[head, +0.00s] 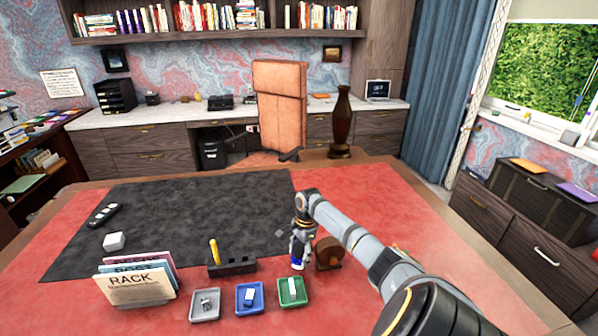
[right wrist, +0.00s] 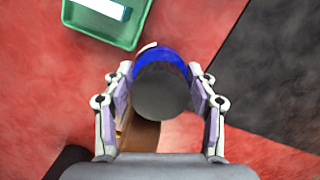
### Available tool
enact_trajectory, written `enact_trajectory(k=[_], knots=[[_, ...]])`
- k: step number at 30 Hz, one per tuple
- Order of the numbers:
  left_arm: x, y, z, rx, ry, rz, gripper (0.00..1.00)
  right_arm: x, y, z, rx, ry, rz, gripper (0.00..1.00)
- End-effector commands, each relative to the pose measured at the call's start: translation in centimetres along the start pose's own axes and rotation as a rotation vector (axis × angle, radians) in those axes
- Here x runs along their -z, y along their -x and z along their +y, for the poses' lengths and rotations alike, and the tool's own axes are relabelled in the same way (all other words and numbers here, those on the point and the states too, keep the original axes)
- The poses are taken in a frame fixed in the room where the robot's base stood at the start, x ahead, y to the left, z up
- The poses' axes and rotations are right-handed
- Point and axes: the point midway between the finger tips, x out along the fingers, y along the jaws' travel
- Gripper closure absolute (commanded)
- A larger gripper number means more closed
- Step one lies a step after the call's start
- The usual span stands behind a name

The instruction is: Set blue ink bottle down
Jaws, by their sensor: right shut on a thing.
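The blue ink bottle (right wrist: 160,60) has a blue body and a dark round cap, seen from above in the right wrist view. My right gripper (right wrist: 160,82) is shut on it, with one finger on each side. In the head view the right gripper (head: 299,254) points down at the red desk top, and a bit of the blue bottle (head: 298,266) shows below its fingers. The bottle looks about upright, close over or on the red surface; I cannot tell whether it touches. My left gripper is not in view.
A round brown wooden object (head: 328,252) stands just right of the gripper. Green (head: 292,291), blue (head: 249,298) and grey (head: 205,305) trays lie in front. A dark pen holder (head: 231,264) and a file rack (head: 135,285) stand left. The black mat (head: 190,215) is mostly clear.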

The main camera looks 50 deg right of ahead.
Motion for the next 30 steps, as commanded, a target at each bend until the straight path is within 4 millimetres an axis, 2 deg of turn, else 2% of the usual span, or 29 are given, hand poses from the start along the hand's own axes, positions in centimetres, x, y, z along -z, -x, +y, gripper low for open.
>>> enact_trajectory(k=[6, 17, 18, 22, 30], knots=[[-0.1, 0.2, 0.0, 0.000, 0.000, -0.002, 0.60, 0.3, -3.0, -0.2, -0.002, -0.001, -0.003, 0.85], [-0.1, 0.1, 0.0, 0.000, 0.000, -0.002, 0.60, 0.5, -3.5, -0.2, 0.001, 0.001, -0.001, 0.85], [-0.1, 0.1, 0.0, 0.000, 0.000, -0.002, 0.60, 0.5, -3.5, -0.2, 0.000, 0.001, -0.001, 0.38], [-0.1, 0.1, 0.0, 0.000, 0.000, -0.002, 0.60, 0.5, -3.5, -0.2, 0.000, 0.000, -0.001, 0.20], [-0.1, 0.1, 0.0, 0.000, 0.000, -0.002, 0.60, 0.5, -3.5, -0.2, 0.000, 0.000, -0.001, 0.20]])
